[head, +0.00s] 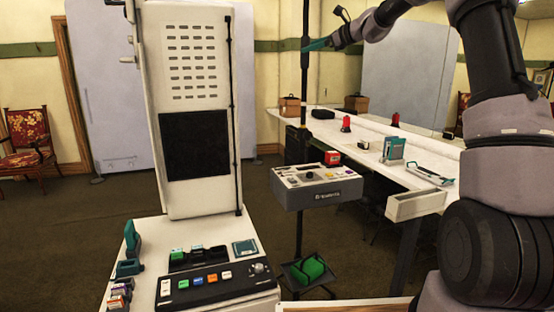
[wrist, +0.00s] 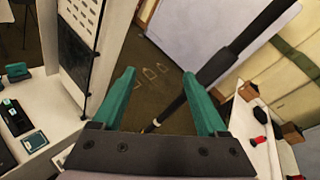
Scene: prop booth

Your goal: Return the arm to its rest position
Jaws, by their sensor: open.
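My gripper (head: 318,45) is raised at the top of the head view, in front of or beside a tall dark pole (head: 304,70); I cannot tell whether they touch. In the wrist view its two teal fingers (wrist: 165,105) stand wide apart with nothing held between them. The pole (wrist: 215,70) runs slantwise behind the fingers there. My arm bends down along the right side of the head view.
A white console with a tall panel (head: 188,100) stands at left. A grey button box (head: 318,188) is on the pole. A long white counter (head: 430,160) with small items runs at right. A red-patterned chair (head: 27,140) stands far left. Carpet is clear at left.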

